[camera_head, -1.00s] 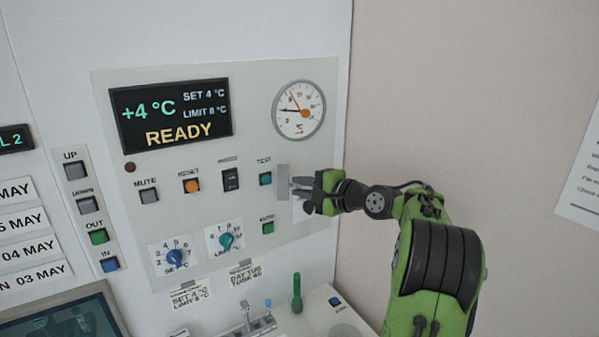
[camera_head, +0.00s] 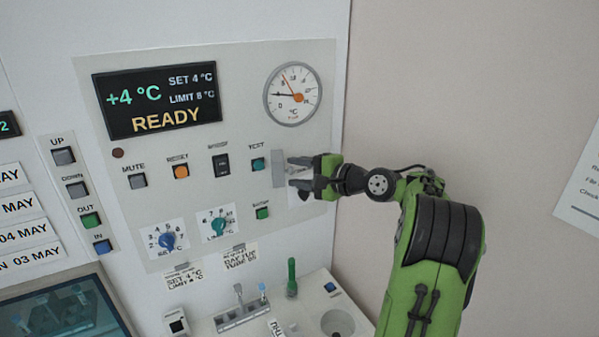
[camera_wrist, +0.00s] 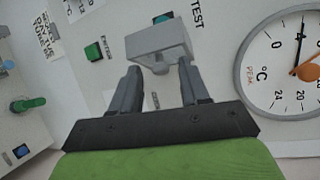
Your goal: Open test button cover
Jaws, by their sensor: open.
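The test button cover (camera_head: 278,169) is a light grey flap on the control panel, just right of the teal TEST button (camera_head: 258,164). In the wrist view the cover (camera_wrist: 158,43) is a grey block standing out from the panel, with a small rounded tab at its near side; a bit of the teal button (camera_wrist: 163,18) shows behind it. My gripper (camera_head: 300,174) is right of the cover, close to the panel. In the wrist view my gripper (camera_wrist: 160,85) is open and empty, its two grey fingers pointing at the cover. Whether a fingertip touches it I cannot tell.
A green button (camera_head: 262,212) sits below the TEST button, and a round dial gauge (camera_head: 293,94) above my gripper. A black rocker switch (camera_head: 221,166) is to the left. A green upright handle (camera_head: 292,278) stands on the bench below.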

